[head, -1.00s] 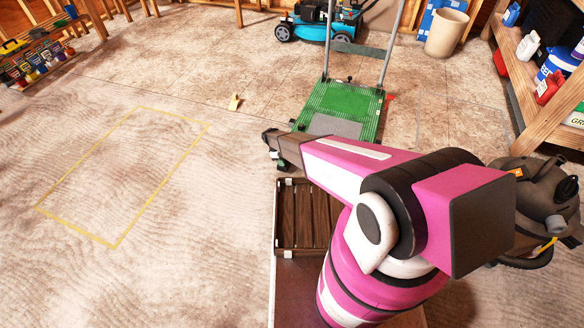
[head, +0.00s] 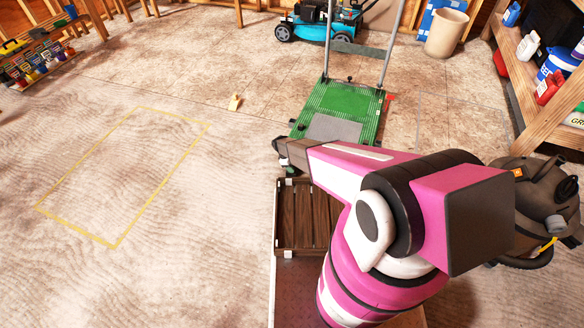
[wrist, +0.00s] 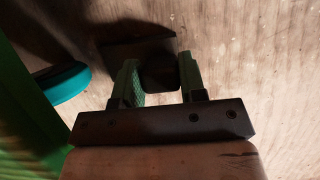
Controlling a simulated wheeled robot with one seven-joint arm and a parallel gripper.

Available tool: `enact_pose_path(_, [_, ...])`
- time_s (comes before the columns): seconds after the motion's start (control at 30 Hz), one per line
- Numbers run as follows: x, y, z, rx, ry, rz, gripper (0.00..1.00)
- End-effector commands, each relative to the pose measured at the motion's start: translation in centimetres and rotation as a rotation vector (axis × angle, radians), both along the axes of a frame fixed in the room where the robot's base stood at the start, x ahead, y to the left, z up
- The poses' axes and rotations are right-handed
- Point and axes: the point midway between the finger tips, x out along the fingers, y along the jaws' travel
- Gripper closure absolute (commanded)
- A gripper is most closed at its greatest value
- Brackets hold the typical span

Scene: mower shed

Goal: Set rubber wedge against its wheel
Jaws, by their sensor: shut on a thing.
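In the wrist view, my gripper (wrist: 161,78) is shut on a dark block, which looks like the rubber wedge (wrist: 158,76). Green pads flank it, and a broader dark shape, part of it or its shadow, lies beyond. The block is over or on the pale floor; I cannot tell whether it touches. A teal-rimmed wheel (wrist: 66,84) shows to the left of the gripper, apart from the block, beside a green deck edge (wrist: 20,110). In the head view, the green platform cart (head: 362,103) stands just beyond my gripper (head: 287,166); the wedge is not clearly visible there.
A slatted wooden crate (head: 278,222) sits near my arm. A yellow object (head: 235,103) lies on the floor, with a yellow taped rectangle (head: 160,112) to the left. A shop vacuum (head: 540,205) and shelf (head: 545,125) stand right; a mower (head: 312,25) is behind. Open floor lies left.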

Motion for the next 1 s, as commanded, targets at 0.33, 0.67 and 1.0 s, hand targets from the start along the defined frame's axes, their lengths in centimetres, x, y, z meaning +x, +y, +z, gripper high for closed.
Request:
enact_pose_path(0.33, [0.0, 0.0, -0.2, 0.0, 0.0, 0.0, 0.37])
enact_pose_path(0.67, [0.1, 0.4, 1.2, 0.001, -0.001, 0.0, 0.37])
enact_pose_path(1.0, [0.9, 2.8, 7.4, 0.001, -0.001, 0.0, 0.37])
